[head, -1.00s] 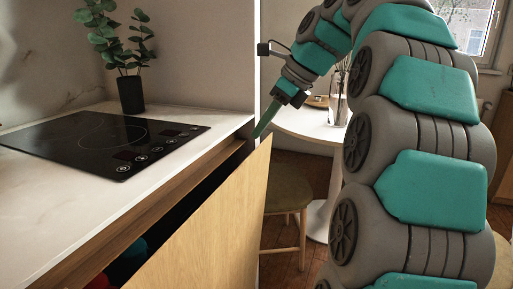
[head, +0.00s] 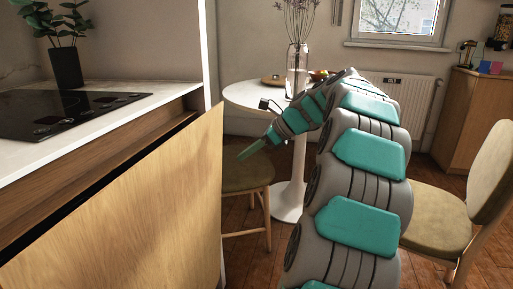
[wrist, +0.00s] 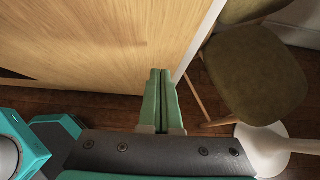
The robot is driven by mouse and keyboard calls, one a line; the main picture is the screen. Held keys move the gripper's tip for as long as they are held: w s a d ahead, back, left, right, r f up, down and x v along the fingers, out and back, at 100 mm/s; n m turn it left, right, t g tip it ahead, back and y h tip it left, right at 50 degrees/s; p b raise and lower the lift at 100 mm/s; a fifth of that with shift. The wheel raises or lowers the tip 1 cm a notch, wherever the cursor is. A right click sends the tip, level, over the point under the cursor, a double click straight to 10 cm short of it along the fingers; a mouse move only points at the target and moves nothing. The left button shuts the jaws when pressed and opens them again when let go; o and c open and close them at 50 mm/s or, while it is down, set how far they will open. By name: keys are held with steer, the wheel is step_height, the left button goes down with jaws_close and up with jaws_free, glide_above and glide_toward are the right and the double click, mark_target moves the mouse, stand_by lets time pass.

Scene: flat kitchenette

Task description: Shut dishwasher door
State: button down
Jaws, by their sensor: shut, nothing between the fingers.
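The dishwasher door (head: 140,195) is a light wooden panel under the counter at the left in the head view. It stands nearly upright, with a narrow dark gap along its top edge. The panel also fills the upper left of the wrist view (wrist: 95,40). My gripper (head: 241,157) is to the right of the door's right edge in the head view. In the wrist view my gripper (wrist: 160,73) has its green fingers together, with nothing between them, their tips near the panel's edge. I cannot tell whether they touch it.
A white counter (head: 120,102) with a black cooktop (head: 60,112) lies above the door. A round white table (head: 250,96) and a stool-like chair (head: 248,180) stand behind my gripper. Another chair (head: 440,212) is at the right. Wooden floor shows between them.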

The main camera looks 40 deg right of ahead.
steer(key=w+a, duration=0.1)
steer(key=w+a+f, duration=0.1)
steer(key=w+a, duration=0.1)
steer(key=w, duration=0.1)
steer(key=shift+f, duration=0.3)
steer(key=shift+w+a+r, duration=0.1)
steer(key=shift+w+a, duration=0.2)
steer(key=shift+w, duration=0.1)
steer(key=shift+r, duration=0.1)
